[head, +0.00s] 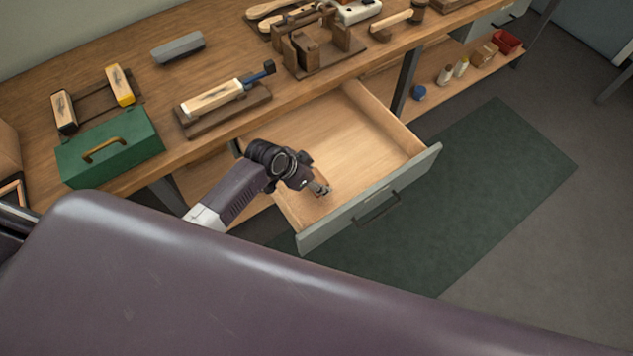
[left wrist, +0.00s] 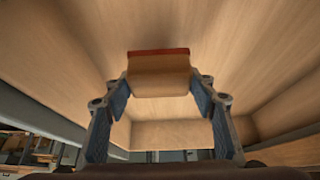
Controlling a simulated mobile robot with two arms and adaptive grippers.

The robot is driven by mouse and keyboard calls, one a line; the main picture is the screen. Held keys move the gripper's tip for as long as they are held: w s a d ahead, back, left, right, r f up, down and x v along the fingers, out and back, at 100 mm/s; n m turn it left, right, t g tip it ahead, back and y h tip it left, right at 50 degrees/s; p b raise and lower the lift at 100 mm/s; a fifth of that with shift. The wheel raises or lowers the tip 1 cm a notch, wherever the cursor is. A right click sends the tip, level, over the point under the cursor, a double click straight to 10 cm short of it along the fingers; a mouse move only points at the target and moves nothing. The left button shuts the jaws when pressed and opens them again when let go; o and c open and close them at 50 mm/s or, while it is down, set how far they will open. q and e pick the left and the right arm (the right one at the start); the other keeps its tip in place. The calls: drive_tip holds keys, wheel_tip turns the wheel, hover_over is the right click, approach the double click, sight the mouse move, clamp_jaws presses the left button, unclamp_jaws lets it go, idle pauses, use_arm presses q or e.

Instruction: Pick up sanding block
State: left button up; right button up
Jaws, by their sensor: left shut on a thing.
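The sanding block (left wrist: 160,78), a light wooden block with a red strip along its far edge, is between the two fingers of my left gripper (left wrist: 160,92) in the left wrist view. The gripper is shut on it, with a finger at each side. In the head view my left gripper (head: 320,189) is inside the open drawer (head: 400,177), near its front left part. The block cannot be made out in the head view. I cannot tell whether the block touches the drawer floor. My right gripper is not in view.
The drawer is pulled out below the workbench (head: 150,85) and otherwise looks empty. On the bench are a green toolbox (head: 125,150), a grey block (head: 178,47), and a wooden holder with a brush-like tool (head: 212,98). A green mat (head: 500,160) lies on the floor.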

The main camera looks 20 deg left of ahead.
use_arm(q)
wheel_tip(320, 180, up, 17)
